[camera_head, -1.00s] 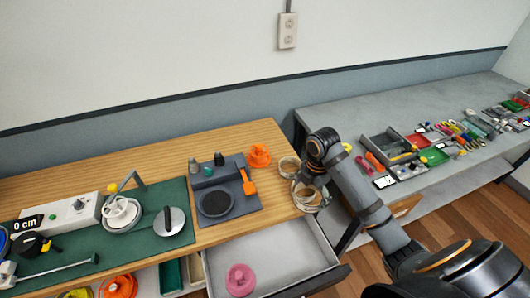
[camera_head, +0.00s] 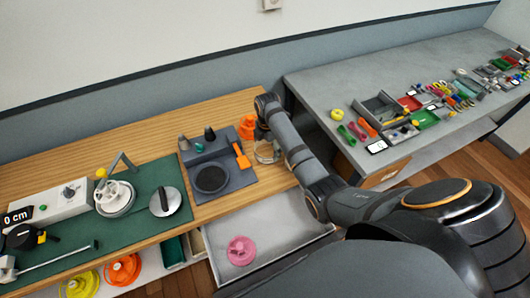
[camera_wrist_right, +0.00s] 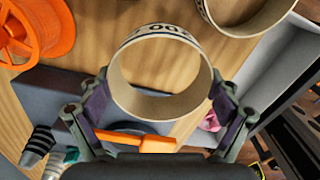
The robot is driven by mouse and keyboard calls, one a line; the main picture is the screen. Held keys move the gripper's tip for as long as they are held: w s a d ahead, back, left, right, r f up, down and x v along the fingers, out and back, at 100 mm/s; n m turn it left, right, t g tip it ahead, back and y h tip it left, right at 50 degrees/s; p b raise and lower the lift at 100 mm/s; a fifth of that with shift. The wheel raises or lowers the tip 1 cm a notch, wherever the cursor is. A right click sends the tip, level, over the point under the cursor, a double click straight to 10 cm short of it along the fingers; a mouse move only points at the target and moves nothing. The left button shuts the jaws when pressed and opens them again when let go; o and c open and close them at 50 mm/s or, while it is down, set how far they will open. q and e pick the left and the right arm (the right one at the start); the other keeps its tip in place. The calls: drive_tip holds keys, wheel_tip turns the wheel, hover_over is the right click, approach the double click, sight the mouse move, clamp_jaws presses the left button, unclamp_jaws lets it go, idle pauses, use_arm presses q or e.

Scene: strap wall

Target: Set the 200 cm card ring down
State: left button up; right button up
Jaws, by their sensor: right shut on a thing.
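The card ring (camera_wrist_right: 150,106), a pale hoop with dark printed figures on its outer band, sits between the fingers of my right gripper (camera_wrist_right: 160,88) in the right wrist view. The fingers are shut on its opposite sides. The wooden top shows through the ring; whether the ring touches it I cannot tell. In the head view my right gripper (camera_head: 266,138) is small, at the right end of the wooden bench, partly hidden by its arm. A second card ring (camera_wrist_right: 232,27) lies beside the held one, cut by the upper picture edge. My left gripper is out of view.
An orange spool (camera_wrist_right: 36,28) and a grey tray (camera_head: 235,187) with an orange-handled tool (camera_head: 241,156) are close to the ring. An open drawer (camera_head: 285,243) holding a pink spool (camera_head: 241,251) is below the bench edge. A grey table (camera_head: 390,85) stands to the right.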

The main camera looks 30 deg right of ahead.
drive_tip(key=shift+w+a+f, duration=0.1)
drive_tip(key=shift+w+f, duration=0.25)
drive_tip(key=shift+f, duration=0.2)
wheel_tip(320, 180, down, 2)
drive_tip(key=shift+w+a+f, duration=0.1)
drive_tip(key=shift+f, duration=0.7)
drive_tip(key=o, duration=0.4)
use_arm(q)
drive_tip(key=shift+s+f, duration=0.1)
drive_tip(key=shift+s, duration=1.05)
use_arm(e)
drive_tip(key=shift+o, duration=0.3)
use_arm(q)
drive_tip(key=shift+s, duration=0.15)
